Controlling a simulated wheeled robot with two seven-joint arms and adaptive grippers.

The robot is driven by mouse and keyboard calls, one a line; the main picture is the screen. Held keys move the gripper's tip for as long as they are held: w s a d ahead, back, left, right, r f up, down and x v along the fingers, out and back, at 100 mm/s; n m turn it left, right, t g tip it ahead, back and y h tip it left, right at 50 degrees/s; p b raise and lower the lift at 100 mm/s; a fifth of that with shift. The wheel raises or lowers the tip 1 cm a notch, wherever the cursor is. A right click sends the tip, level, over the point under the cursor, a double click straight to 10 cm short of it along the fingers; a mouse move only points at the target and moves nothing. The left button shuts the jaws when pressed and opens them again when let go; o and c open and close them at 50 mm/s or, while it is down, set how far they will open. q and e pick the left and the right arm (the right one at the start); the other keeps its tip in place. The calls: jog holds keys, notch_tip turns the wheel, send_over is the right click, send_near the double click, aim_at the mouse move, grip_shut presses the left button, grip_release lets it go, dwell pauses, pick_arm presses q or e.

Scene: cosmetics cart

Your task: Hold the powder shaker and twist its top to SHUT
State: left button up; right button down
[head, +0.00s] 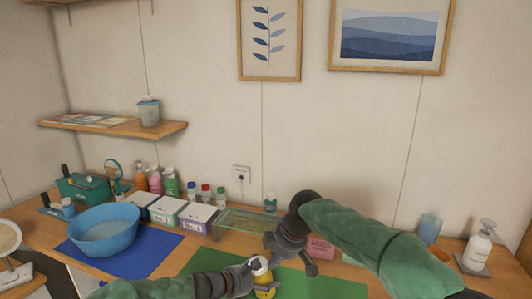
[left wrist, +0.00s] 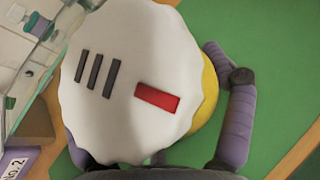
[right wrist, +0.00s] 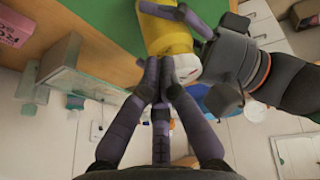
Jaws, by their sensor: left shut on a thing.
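The powder shaker (head: 263,277) has a yellow body and a white top. My left gripper (head: 250,273) is shut on it and holds it above the green mat. The left wrist view shows the scalloped white top (left wrist: 120,80) large, with three dark bars and a red bar, and a finger on each side. My right gripper (head: 290,258) is beside the shaker, to its right. In the right wrist view its fingers (right wrist: 161,68) converge beside the yellow body (right wrist: 165,35) and white top (right wrist: 190,68). Whether they touch the shaker or are fully shut is unclear.
The green mat (head: 335,288) lies under the grippers. A pink box (head: 320,249) stands right behind my right gripper, and a glass tray (head: 228,229) behind my left. A blue basin (head: 105,232) is at left, a pump bottle (head: 480,248) at far right.

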jog(key=shift+w+a, duration=0.1)
jog(key=shift+a, duration=0.3)
dwell(0.5)
jog(key=shift+s+a+f, duration=0.25)
jog(key=shift+s+a, duration=0.1)
jog(key=shift+s, duration=0.15)
dwell(0.7)
jog(key=shift+d, duration=0.15)
jog(key=shift+s+d, duration=0.1)
jog(key=shift+d, duration=0.15)
jog(key=shift+r, duration=0.2)
jog(key=r, duration=0.6)
jog(key=shift+s+a, duration=0.2)
jog(key=shift+a, duration=0.1)
jog(key=shift+a, duration=0.1)
